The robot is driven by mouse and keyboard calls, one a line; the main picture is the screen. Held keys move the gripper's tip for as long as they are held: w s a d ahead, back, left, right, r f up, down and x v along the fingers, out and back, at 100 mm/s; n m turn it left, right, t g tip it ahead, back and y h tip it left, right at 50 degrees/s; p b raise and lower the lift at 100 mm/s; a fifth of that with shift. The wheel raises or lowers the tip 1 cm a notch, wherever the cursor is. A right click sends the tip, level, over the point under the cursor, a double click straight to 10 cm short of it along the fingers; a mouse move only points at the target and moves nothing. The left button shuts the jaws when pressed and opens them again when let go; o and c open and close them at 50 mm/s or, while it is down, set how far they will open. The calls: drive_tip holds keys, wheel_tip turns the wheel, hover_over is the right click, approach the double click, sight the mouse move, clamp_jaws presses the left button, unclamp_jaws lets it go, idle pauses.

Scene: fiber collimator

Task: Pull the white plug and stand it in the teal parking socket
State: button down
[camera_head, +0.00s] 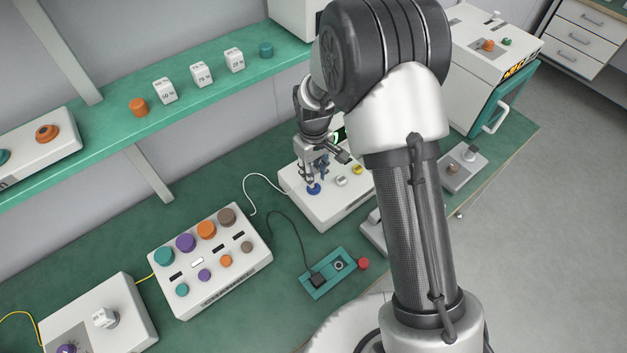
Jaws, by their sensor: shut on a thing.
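My gripper (314,179) points down over the left part of a white box (322,217) on the green bench. It is shut at a blue collar (313,189) on the box. A white cable (258,176) leads up to this spot, so the jaws appear to be shut on the white plug, whose body is mostly hidden by the fingers. I cannot tell whether it is still seated. The teal parking block (317,291) lies on the bench in front of the box, with a round dark-centred socket (339,265) showing empty and a black plug (317,280) at its left.
A red knob (363,264) sits at the block's right end. Silver (341,181) and yellow (357,170) fittings stand beside the gripper. A black cable (296,232) runs to the black plug. A white panel with coloured knobs (211,273) lies left.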

drive_tip(key=shift+r+p, duration=0.65)
drive_tip(key=shift+r, duration=0.45)
